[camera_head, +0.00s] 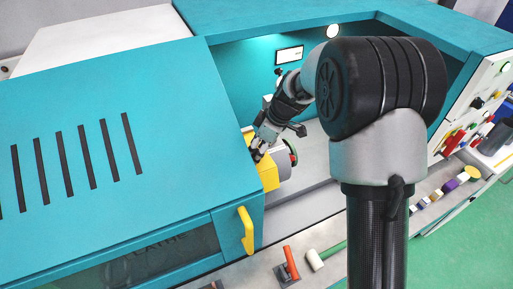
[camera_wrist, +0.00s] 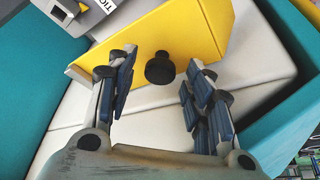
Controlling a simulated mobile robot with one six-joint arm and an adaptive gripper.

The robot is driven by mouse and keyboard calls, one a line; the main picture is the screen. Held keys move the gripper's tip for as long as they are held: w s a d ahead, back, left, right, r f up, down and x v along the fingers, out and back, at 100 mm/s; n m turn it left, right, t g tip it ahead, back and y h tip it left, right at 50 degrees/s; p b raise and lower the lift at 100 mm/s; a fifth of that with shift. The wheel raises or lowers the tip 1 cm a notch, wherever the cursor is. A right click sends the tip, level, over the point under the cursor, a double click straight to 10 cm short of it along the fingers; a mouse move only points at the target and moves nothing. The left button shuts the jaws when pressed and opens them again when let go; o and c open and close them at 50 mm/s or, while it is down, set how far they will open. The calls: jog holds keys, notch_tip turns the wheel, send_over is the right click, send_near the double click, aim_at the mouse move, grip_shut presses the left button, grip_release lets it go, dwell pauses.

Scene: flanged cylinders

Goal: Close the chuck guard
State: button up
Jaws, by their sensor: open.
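The yellow chuck guard (camera_head: 269,175) is inside the lathe enclosure, beside the grey chuck (camera_head: 284,162), and part of it is hidden by the teal front door. In the wrist view the guard (camera_wrist: 205,32) is a bent yellow plate with a round black knob (camera_wrist: 159,69) standing out from it. My gripper (camera_head: 259,149) is at the guard. Its blue-padded fingers (camera_wrist: 158,78) are open, one on each side of the knob, with a visible gap on both sides. I cannot tell how deep the knob sits between them.
The teal sliding door (camera_head: 110,160) with a yellow handle (camera_head: 246,231) stands close at the left of my gripper. A lit sign (camera_head: 289,55) is on the back wall. A red-handled tool (camera_head: 290,262) and several small parts lie on the front ledge. The bay right of the chuck looks open.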

jog(key=shift+c, duration=0.6)
grip_shut()
